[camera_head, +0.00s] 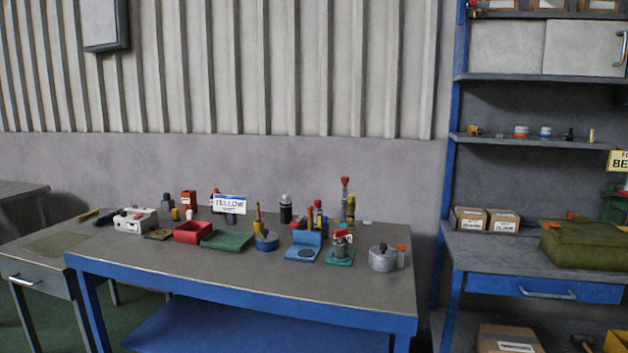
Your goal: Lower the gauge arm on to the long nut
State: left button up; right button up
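A small device (341,240) with a grey body and a red and white top stands on a green base (342,260) near the right part of the workbench. It may be the gauge, but it is too small to make out an arm or its angle. I cannot pick out the long nut among the small items. Just left of the device is a blue stand (307,240) with a dark round disc on its flat plate. Neither of my grippers is in view.
The blue-framed workbench (250,281) has a clear front strip. A red tray (193,232), a green tray (227,240), a white box-shaped device (135,220) and a lidded metal pot (382,258) stand on it. Bottles and tools crowd the back. Blue shelving (540,259) stands at right.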

aim_at(343, 201)
jog(key=u, duration=1.65)
jog(key=l+u, duration=0.2)
jog(key=u, duration=0.15)
jog(key=l+u, duration=0.15)
jog(key=u, duration=0.2)
jog(key=k+l+u, duration=0.1)
jog(key=u, duration=0.25)
jog(key=k+l, duration=0.2)
jog(key=l, duration=0.2)
jog(key=k+l, duration=0.15)
jog(key=l, duration=0.2)
jog(key=k+l, duration=0.2)
jog(key=l, duration=0.2)
jog(key=k+l, duration=0.2)
jog(key=l, duration=0.15)
jog(key=k+l, duration=0.2)
jog(key=l, duration=0.2)
jog(key=k+l, duration=0.15)
jog(key=l, duration=0.2)
jog(key=k+l, duration=0.2)
jog(key=l, duration=0.2)
jog(key=k+l, duration=0.2)
jog(key=l, duration=0.15)
